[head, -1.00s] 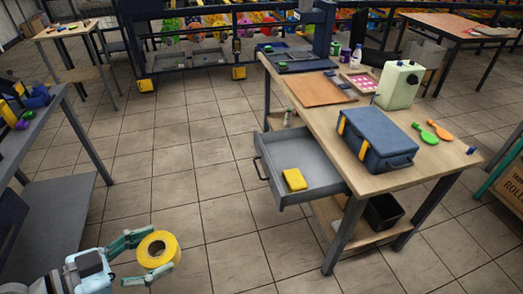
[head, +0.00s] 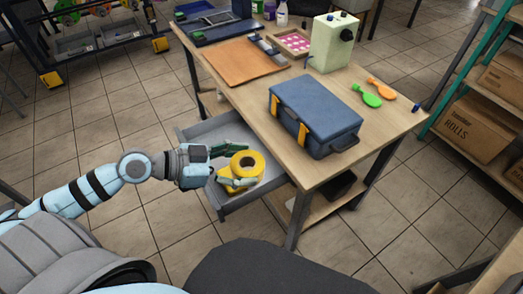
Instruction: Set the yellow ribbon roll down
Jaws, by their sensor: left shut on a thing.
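The yellow ribbon roll (head: 248,160) is in the fingers of my left gripper (head: 238,166), which is shut on it. My left arm reaches in from the left, over the open grey drawer (head: 212,134) of the wooden table. The roll is over the drawer, with its dark centre hole facing up. More yellow shows just under the roll and fingers. I cannot tell whether the roll touches anything below it. My right gripper is not in view.
A blue toolbox (head: 314,118) stands on the wooden table (head: 255,103) right behind the drawer. An orange-brown board (head: 243,65), a pale green machine (head: 332,43), and a green and an orange paddle (head: 382,87) are also on top. The drawer's far left part is bare.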

